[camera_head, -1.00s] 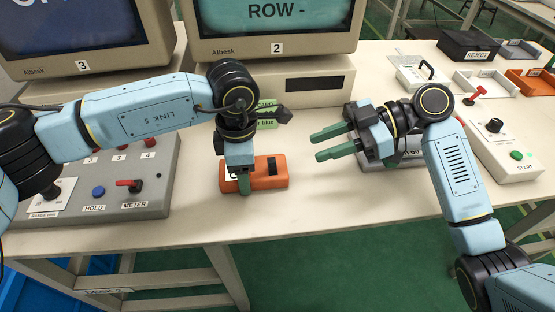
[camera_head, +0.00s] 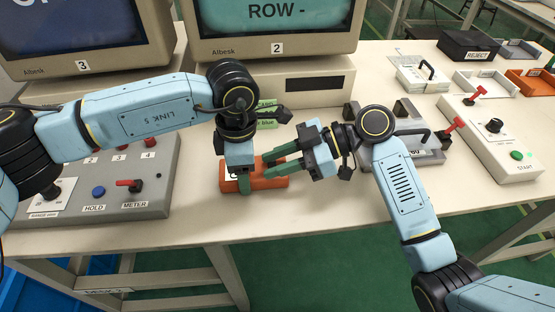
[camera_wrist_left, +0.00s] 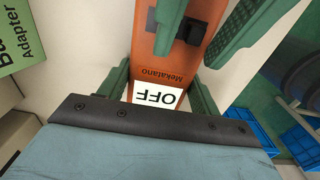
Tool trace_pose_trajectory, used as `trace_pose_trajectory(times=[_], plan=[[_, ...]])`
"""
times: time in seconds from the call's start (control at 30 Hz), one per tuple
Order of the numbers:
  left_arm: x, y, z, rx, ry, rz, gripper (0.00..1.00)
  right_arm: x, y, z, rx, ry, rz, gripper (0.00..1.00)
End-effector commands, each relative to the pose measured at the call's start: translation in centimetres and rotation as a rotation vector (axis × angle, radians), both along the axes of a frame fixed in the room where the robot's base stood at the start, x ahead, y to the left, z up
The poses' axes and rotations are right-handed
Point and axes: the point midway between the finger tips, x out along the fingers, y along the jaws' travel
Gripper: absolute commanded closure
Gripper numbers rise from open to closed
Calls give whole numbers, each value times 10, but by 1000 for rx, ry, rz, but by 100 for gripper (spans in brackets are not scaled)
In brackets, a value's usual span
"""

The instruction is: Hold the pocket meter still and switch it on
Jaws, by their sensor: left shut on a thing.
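The pocket meter (camera_head: 268,184) is an orange box lying on the table in front of monitor 2. In the left wrist view its face (camera_wrist_left: 152,62) shows a white display reading OFF (camera_wrist_left: 156,96) and a black switch (camera_wrist_left: 190,30). My left gripper (camera_head: 244,186) points down and is shut on the meter, one finger on each side of it. My right gripper (camera_head: 268,168) is open and empty; its green fingers reach in from the right over the meter. In the left wrist view its green fingers (camera_wrist_left: 238,32) show beside the switch. The meter's middle is partly hidden in the head view.
A grey panel (camera_head: 150,203) with HOLD and METER controls stands at left. Green adapters (camera_head: 268,113) lie behind the left gripper. A grey device (camera_head: 425,150) and a START panel (camera_head: 500,150) are at right. Table in front of the meter is clear.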

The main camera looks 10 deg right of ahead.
Motion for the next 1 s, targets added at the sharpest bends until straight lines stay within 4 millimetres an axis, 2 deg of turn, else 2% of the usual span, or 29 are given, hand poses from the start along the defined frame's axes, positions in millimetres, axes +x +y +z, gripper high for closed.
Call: trace_pose_trajectory(times=[0.03, 0.2, 0.5, 0.77, 1.0], plan=[[0, 0, 1, -1, -1, 0, 51, 0, 0, 0, 0, 0, 0, 79], [0, 0, 1, -1, -1, 0, 51, 0, 0, 0, 0, 0, 0, 100], [0, 0, 0, -1, -1, 0, 51, 1, -1, 0, 0, 0, 0, 100], [0, 0, 0, -1, 0, -1, 51, 24, -1, 1, -1, -1, -1, 100], [-1, -1, 0, -1, 2, -3, 51, 27, -1, 0, -1, -1, -4, 100]])
